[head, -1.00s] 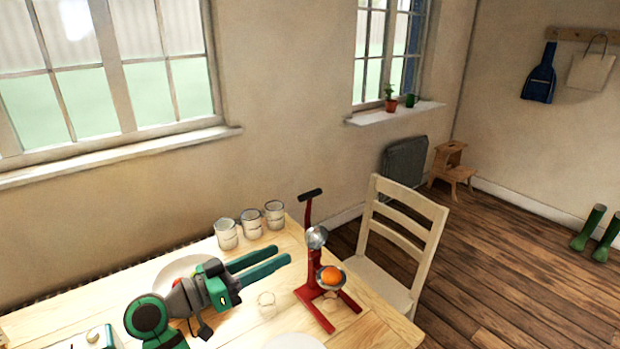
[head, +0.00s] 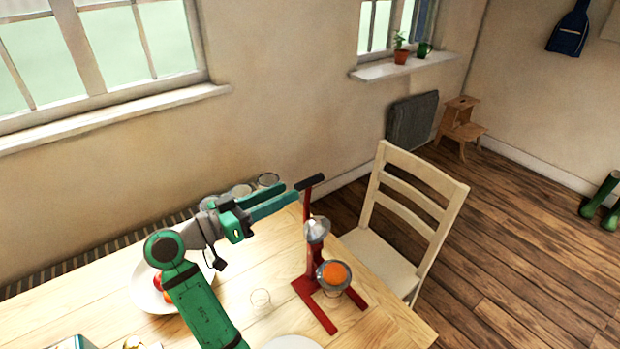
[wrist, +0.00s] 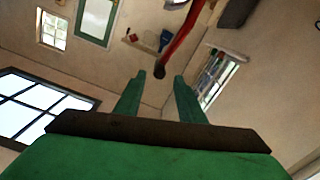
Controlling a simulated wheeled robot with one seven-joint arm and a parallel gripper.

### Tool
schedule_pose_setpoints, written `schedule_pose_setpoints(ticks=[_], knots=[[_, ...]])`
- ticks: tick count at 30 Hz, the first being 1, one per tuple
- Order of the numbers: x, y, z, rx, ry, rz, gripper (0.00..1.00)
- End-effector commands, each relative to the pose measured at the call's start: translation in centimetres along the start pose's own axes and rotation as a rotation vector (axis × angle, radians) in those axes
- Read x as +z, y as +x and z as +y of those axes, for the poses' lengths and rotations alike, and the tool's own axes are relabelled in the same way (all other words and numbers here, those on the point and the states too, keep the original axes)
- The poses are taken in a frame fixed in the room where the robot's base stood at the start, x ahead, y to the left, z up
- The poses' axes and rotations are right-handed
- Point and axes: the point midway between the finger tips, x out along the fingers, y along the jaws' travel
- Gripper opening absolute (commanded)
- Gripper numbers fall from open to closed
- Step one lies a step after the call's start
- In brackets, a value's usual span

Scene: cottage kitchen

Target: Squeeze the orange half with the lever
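The red lever press (head: 311,262) stands on the table, its lever raised with a dark handle (head: 311,183) at the top. The orange half (head: 335,273) sits cut side up or rounded, I cannot tell which, in the cup of the press, below the metal cone (head: 317,229). My gripper (head: 298,194) is open, its green fingers pointing at the upper lever just left of the handle. In the wrist view, the handle end (wrist: 160,72) appears between and just beyond the open fingertips, apparently untouched.
Several jars (head: 267,181) stand behind my fingers. A plate (head: 148,292) with red fruit lies at the left. A chair (head: 385,262) stands right of the table (head: 385,330).

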Motion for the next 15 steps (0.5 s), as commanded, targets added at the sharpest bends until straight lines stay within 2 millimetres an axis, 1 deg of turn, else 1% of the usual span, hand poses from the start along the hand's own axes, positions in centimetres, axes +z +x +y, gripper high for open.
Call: schedule_pose_setpoints(ticks=[1,6,12,15], knots=[[0.1,1.0,0.1,0.004,0.000,-0.003,0.36],[0.0,4.1,0.1,0.004,0.000,-0.002,0.36],[0.0,7.0,0.1,0.003,-0.001,-0.001,0.36],[0.1,7.9,0.1,0.002,-0.001,-0.002,0.36]])
